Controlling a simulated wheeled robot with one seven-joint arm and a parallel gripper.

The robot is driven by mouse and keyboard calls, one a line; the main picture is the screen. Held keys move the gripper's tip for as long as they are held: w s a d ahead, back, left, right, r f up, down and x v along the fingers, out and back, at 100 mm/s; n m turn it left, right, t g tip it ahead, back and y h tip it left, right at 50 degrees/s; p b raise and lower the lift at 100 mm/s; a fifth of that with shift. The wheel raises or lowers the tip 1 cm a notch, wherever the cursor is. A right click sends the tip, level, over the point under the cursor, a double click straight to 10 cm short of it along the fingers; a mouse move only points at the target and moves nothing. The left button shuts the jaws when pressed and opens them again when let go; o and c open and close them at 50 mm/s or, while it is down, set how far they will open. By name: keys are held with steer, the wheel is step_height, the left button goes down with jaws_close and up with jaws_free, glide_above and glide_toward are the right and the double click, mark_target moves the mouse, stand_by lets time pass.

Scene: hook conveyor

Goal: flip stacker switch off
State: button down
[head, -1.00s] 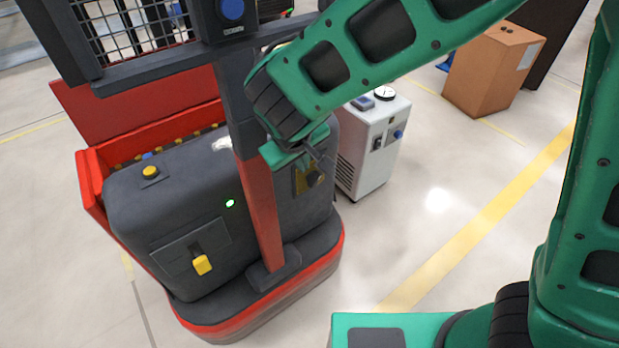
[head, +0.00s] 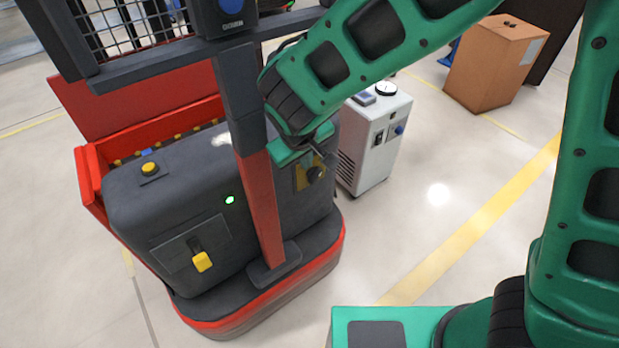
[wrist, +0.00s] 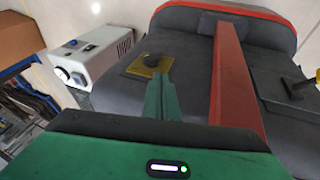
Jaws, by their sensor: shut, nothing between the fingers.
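The stacker (head: 135,215) is a dark grey body with a red base rim. Its switch (head: 316,173) is a black rotary knob on a yellow plate on the stacker's right part, right of the red post (head: 260,205). The knob also shows in the wrist view (wrist: 152,61), on its yellow plate (wrist: 140,69). My gripper (head: 318,153) is shut and empty, close to the knob. In the wrist view its green fingers (wrist: 161,80) reach up to just short of the knob or against it; contact cannot be told. A small green light (head: 229,199) glows on the stacker body.
A yellow lever (head: 202,261) and a yellow button (head: 149,169) are on the stacker's left part. A white cabinet (head: 375,140) with a gauge stands right behind the switch. A cardboard box (head: 495,65) stands farther back.

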mark_target(310, 182)
steer(key=x, duration=1.5)
steer(key=shift+f, duration=0.25)
steer(key=shift+a, duration=0.1)
